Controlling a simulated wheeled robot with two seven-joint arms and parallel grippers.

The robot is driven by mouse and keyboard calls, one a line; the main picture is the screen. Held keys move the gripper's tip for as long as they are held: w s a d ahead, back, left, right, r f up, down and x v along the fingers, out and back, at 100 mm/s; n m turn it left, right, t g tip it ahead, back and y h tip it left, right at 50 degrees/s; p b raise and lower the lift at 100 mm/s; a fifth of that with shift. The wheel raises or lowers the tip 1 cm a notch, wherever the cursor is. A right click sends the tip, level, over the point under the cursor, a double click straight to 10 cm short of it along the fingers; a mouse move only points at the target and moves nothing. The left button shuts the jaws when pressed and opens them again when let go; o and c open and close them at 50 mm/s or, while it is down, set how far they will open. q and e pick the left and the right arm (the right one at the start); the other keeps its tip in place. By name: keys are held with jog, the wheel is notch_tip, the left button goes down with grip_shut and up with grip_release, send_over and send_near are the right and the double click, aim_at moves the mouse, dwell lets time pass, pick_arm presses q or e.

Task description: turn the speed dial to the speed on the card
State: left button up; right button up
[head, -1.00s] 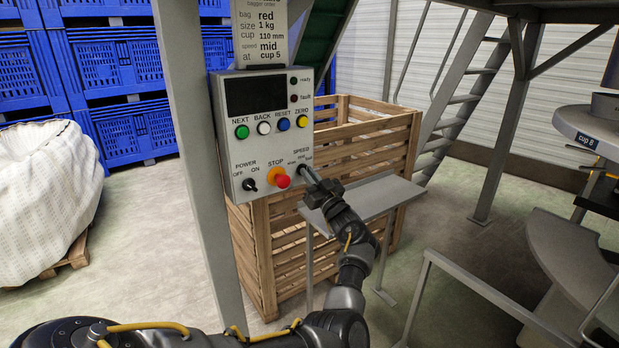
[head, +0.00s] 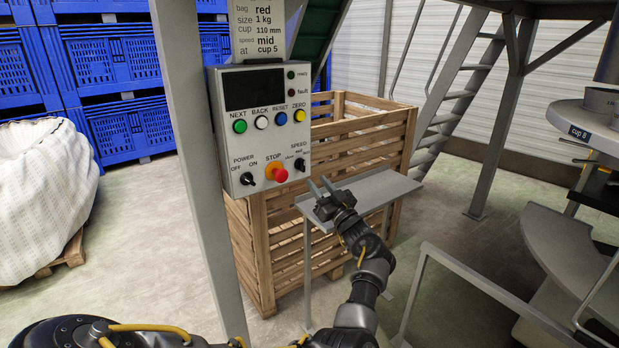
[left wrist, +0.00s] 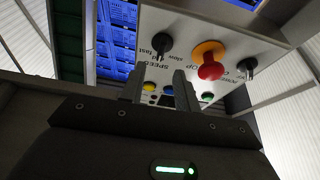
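The speed dial (head: 300,164) is a black knob at the lower right of the grey control panel (head: 262,147). It also shows in the left wrist view (left wrist: 162,42), just beyond the fingers. Its exact pointer setting is too small to tell. The order card (head: 258,30) above the panel reads speed "mid". My left gripper (head: 322,186) is open and empty, apart from the dial, below and to its right in the head view. Its two fingers stand apart in the left wrist view (left wrist: 156,88). My right gripper is not in view.
The red stop button (head: 279,175) and the power switch (head: 248,179) sit left of the dial. A small grey shelf (head: 385,190) lies under my left gripper. A wooden crate (head: 375,130) stands behind. A grey post (head: 195,150) stands left of the panel.

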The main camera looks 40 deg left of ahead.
pick_arm(q)
jog(key=v, duration=0.4)
jog(key=shift+d+f, duration=0.1)
dwell(0.4)
